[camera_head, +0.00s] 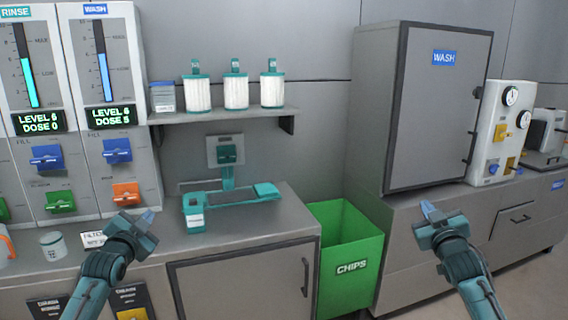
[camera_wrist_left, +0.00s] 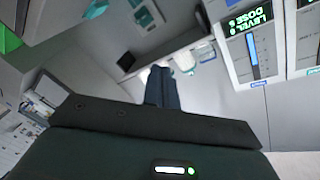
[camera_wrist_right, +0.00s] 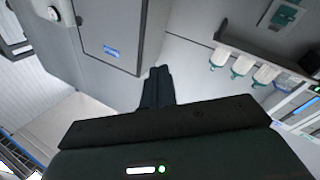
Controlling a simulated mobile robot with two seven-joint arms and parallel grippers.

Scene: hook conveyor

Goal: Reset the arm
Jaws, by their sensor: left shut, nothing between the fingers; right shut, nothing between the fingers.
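My left gripper (camera_head: 147,217) is raised in front of the left counter, in the lower left of the head view. Its fingers (camera_wrist_left: 162,88) are together and empty in the left wrist view. My right gripper (camera_head: 428,208) is raised in front of the right-hand cabinets. Its fingers (camera_wrist_right: 157,87) are together and empty in the right wrist view. Neither gripper appears to hold anything.
A teal fixture (camera_head: 232,197) sits on the counter below a shelf (camera_head: 215,117) with several white canisters. A green CHIPS bin (camera_head: 345,255) stands between the counter and the grey WASH cabinet (camera_head: 435,110). Dispensers labelled RINSE and WASH (camera_head: 95,150) stand at left.

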